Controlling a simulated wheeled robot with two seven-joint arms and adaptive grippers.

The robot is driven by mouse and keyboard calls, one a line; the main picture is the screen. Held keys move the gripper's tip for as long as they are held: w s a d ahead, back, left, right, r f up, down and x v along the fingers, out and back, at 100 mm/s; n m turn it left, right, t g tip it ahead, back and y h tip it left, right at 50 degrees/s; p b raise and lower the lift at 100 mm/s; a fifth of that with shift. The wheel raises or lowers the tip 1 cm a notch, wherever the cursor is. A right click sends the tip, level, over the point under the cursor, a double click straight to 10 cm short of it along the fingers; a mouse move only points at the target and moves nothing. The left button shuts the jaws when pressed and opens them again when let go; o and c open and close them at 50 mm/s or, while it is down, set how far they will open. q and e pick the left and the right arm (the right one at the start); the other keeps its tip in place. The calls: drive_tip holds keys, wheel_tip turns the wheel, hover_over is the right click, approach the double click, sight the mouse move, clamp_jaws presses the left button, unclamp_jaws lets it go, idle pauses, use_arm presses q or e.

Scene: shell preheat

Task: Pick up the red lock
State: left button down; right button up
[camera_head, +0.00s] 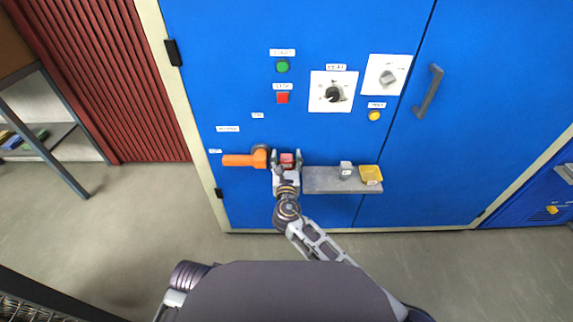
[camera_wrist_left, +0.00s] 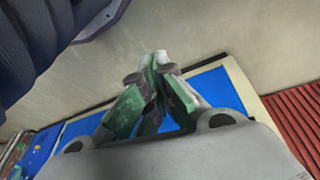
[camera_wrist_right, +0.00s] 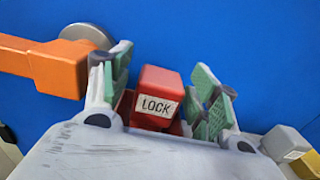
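The red lock (camera_head: 287,159) is a small block on the left end of the grey shelf on the blue cabinet. In the right wrist view the red lock (camera_wrist_right: 157,82) faces me with its white "LOCK" label. My right gripper (camera_head: 286,155) is open, with one green-padded finger on each side of the lock. In the right wrist view my right gripper (camera_wrist_right: 165,68) shows a clear gap between the lock and the right finger; the left finger is close to it, contact unclear. My left gripper (camera_wrist_left: 160,62) has its fingertips together, holding nothing visible, away from the cabinet.
An orange handle (camera_head: 240,160) sticks out just left of the lock. A grey item (camera_head: 346,169) and a yellow item (camera_head: 370,174) stand further right on the grey shelf (camera_head: 322,184). Buttons and dials are above. The floor (camera_head: 130,220) at the left is clear.

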drive_tip(key=c, duration=1)
use_arm(q)
drive_tip(key=shift+w+r, duration=0.1)
drive_tip(key=shift+w, duration=0.15)
drive_tip(key=shift+r, duration=0.1)
use_arm(e)
drive_tip(key=shift+r, duration=0.1)
